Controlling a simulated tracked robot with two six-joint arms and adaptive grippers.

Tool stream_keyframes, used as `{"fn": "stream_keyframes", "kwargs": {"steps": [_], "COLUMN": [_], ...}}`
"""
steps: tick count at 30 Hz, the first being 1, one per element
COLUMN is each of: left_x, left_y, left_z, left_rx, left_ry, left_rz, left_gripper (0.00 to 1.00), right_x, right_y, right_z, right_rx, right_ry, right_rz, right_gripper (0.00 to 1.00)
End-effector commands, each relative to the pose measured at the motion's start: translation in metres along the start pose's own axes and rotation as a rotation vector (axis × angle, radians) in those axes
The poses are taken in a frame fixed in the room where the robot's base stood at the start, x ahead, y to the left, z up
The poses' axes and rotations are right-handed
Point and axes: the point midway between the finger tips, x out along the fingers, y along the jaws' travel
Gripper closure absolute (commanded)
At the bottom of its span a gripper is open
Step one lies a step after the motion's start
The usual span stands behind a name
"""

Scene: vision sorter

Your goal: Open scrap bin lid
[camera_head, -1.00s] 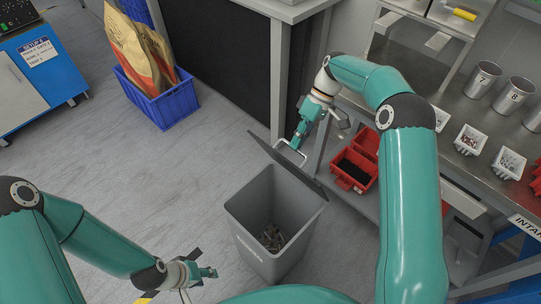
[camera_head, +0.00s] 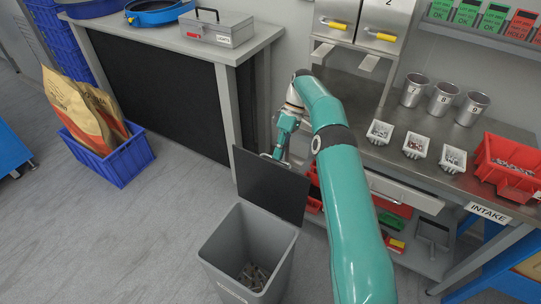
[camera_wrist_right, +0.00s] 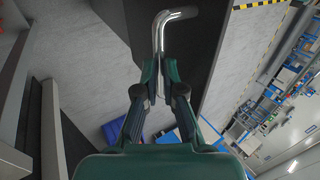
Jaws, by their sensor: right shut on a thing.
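The grey scrap bin (camera_head: 222,252) stands on the floor at the bottom middle of the head view, with metal scrap (camera_head: 254,276) inside. Its dark lid (camera_head: 268,187) stands raised at the bin's far side, leaving the mouth open. My right gripper (camera_head: 281,152) is at the lid's top edge, shut on the lid's handle. In the right wrist view, the fingers (camera_wrist_right: 160,85) close on the bent metal handle (camera_wrist_right: 160,35), beside the dark lid face. My left gripper is out of view.
A workbench (camera_head: 350,85) with metal cups (camera_head: 443,99) and white trays (camera_head: 415,145) stands at right. Red bins lie on the shelf below, close to the lid. A table (camera_head: 205,45) stands behind the bin. A blue crate (camera_head: 118,160) with bags is at left; floor between is clear.

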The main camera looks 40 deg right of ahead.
Motion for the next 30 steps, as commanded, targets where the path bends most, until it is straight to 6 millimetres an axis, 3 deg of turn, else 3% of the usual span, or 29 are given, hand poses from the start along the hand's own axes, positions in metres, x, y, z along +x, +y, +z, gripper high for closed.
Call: {"fn": "stream_keyframes", "kwargs": {"steps": [1, 5, 6, 11, 23, 30], "left_x": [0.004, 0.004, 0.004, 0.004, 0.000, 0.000], "left_y": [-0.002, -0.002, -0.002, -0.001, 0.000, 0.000], "left_z": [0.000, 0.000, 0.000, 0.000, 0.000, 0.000], "left_rx": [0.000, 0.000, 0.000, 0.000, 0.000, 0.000], "left_ry": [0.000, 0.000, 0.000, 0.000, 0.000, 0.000], "left_rz": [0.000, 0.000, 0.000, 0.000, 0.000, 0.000], "left_gripper": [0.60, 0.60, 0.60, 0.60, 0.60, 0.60], "right_x": [0.030, 0.030, 0.030, 0.028, 0.018, -0.012], "right_y": [0.013, 0.013, 0.013, 0.012, 0.005, -0.015], "right_z": [0.009, 0.010, 0.010, 0.009, 0.006, 0.006], "right_rx": [0.022, 0.023, 0.023, 0.021, 0.016, 0.015], "right_ry": [-0.043, -0.042, -0.042, -0.040, -0.035, -0.034], "right_rz": [-0.025, -0.025, -0.025, -0.026, -0.023, -0.020], "right_gripper": [1.00, 1.00, 0.90, 0.63, 0.63, 0.63]}}
